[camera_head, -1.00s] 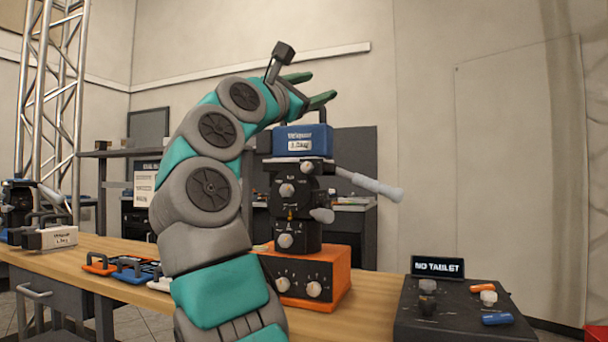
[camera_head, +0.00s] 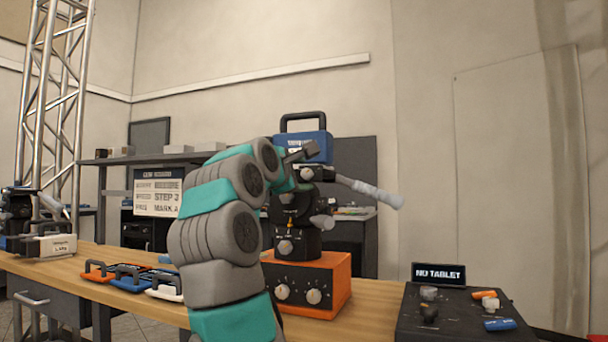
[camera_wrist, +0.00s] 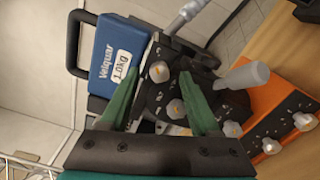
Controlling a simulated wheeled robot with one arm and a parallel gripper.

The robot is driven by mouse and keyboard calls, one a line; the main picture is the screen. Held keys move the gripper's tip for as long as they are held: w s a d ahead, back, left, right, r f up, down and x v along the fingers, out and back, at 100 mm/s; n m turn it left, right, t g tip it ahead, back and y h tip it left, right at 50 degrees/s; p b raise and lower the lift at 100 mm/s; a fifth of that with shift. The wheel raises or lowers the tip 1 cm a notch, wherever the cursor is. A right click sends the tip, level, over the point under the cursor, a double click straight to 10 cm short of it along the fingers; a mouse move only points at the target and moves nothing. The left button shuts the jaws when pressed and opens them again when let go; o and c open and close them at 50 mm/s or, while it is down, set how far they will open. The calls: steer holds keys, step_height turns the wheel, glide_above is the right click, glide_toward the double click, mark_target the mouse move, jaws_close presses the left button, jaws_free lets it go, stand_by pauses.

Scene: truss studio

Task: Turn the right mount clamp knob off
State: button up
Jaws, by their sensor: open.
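A black mount head (camera_head: 290,208) stands on an orange base box (camera_head: 335,285), with a blue 1.0 kg weight (camera_head: 312,146) on top. The base's dark front has a left knob (camera_head: 282,291) and a right knob (camera_head: 314,296); in the wrist view they are the lower-left one (camera_wrist: 271,146) and the upper-right one (camera_wrist: 302,121). The mount also has a lower knob (camera_head: 285,247) and two upper knobs (camera_wrist: 159,71) (camera_wrist: 175,108). I cannot read which one is labelled clamp. My gripper (camera_wrist: 170,60) is open before the upper panel, green fingers either side of its knobs; my arm hides most of it in the head view.
A grey side lever (camera_head: 322,222) and a long pale handle (camera_head: 378,194) stick out right of the mount. A black console (camera_head: 460,318) with a NO TABLET screen stands at the right. Several coloured handled cases (camera_head: 130,280) lie on the wooden bench at the left.

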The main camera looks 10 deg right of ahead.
steer(key=shift+x, duration=0.8)
steer(key=shift+c, duration=0.2)
jaws_close()
